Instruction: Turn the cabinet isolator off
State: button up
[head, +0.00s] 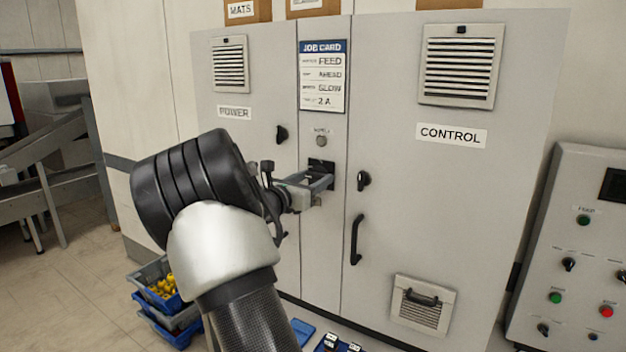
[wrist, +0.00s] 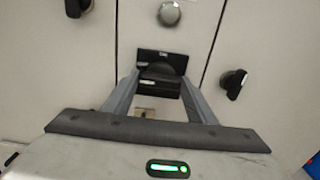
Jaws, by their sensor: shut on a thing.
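The cabinet isolator is a black square plate (head: 320,165) with a black handle, on the narrow middle panel of the grey cabinet. It shows at the centre of the wrist view (wrist: 160,58). My gripper (head: 322,181) is at the isolator, its two grey fingers reaching it from the front. In the wrist view, the fingers (wrist: 160,80) stand left and right of the black handle and are shut on it. The marks on the plate are too small to read, and the handle's exact angle is hard to tell.
A round grey button (head: 321,140) sits just above the isolator. Black door latches flank it on the POWER door (head: 282,134) and the CONTROL door (head: 363,181). A black pull handle (head: 356,239) stands out lower right. A control panel (head: 580,240) stands at right.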

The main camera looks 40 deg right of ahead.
jog(key=o, duration=1.1)
jog(key=shift+c, duration=0.2)
jog(key=shift+a, duration=0.1)
jog(key=b+v, duration=0.1)
jog(key=v, duration=1.6)
jog(key=shift+s, duration=0.2)
